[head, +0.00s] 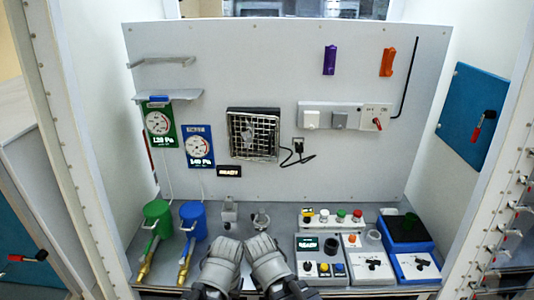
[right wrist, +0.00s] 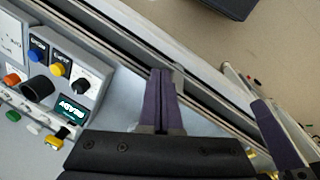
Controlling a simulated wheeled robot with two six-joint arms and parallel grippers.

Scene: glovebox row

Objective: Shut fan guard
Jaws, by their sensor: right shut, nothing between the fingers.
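The fan guard (head: 254,136) is a pale square wire grille over a dark square fan on the back panel, left of centre. It sits very near the fan frame; I cannot tell whether it is fully shut or slightly ajar. My left gripper (head: 224,258) and right gripper (head: 264,256) are side by side at the front middle of the bench, well below the guard and apart from it. In the right wrist view, my right gripper (right wrist: 163,75) has its dark purple fingers together and empty. My left gripper's fingers are not clear.
Green (head: 158,217) and blue (head: 193,220) canisters stand left on the bench. Button boxes (head: 321,260) and a blue tray (head: 405,243) stand right. A black cable (head: 297,158) hangs right of the fan; gauges (head: 198,147) are left. The panel below the fan is mostly clear.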

